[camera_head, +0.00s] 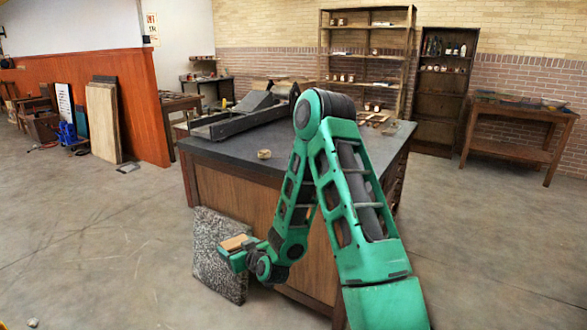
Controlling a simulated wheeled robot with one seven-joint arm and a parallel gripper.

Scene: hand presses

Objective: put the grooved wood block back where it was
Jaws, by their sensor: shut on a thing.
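A small tan wood block (235,242) is held in my gripper (233,250), low in front of the wooden cabinet's left end. My gripper is shut on it and sits below the level of the cabinet top. The block's groove is too small to make out, and its lower part is hidden by the gripper. The dark cabinet top (225,150) carries a long dark metal press part (240,117) and a small round tan piece (264,154).
A grey speckled stone slab (207,272) leans against the cabinet, right behind my gripper. Open floor (110,260) lies to the left. Shelves (365,50) and a wooden side table (515,112) stand at the back wall. Boards (103,122) lean at the left partition.

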